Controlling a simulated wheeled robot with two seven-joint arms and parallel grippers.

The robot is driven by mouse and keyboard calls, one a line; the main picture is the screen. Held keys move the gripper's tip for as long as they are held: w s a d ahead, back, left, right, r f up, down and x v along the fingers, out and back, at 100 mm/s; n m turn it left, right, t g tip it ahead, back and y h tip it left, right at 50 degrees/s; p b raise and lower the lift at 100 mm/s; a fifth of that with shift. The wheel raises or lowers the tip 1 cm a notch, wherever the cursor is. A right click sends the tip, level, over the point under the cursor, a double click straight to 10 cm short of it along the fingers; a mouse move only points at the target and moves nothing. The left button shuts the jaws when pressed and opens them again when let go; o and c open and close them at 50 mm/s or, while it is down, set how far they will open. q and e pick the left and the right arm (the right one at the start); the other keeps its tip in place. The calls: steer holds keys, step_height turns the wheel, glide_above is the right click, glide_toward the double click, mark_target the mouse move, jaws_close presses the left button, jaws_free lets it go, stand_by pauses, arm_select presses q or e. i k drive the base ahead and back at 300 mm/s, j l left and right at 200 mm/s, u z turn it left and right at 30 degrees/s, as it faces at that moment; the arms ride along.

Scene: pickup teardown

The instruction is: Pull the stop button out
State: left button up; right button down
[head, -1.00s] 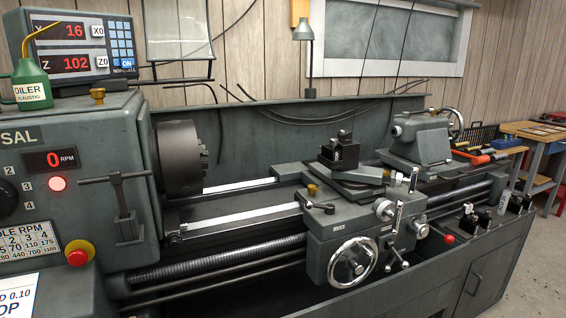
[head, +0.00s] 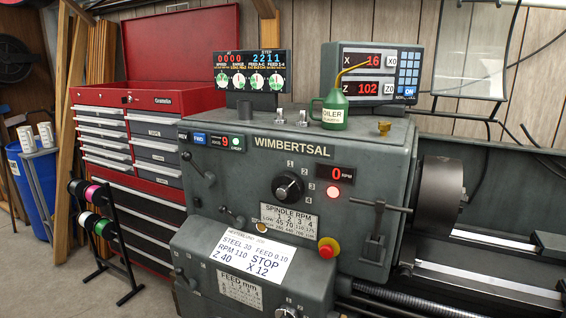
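The stop button (head: 328,247) is a red mushroom knob on a yellow collar. It sits on the front of the grey lathe headstock (head: 300,170), right of the spindle speed plate and low on the panel. From this view I cannot tell whether it is pressed in or out. Neither of my grippers is in view.
A white note (head: 245,252) lies left of the button. A chuck lever (head: 375,215) sticks out to its right. A green oiler (head: 335,110) stands on top. A red tool chest (head: 150,150) and a spool rack (head: 105,230) stand left, with some clear floor in front.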

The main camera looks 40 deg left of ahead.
mark_target(327, 252)
steer(key=u, duration=1.45)
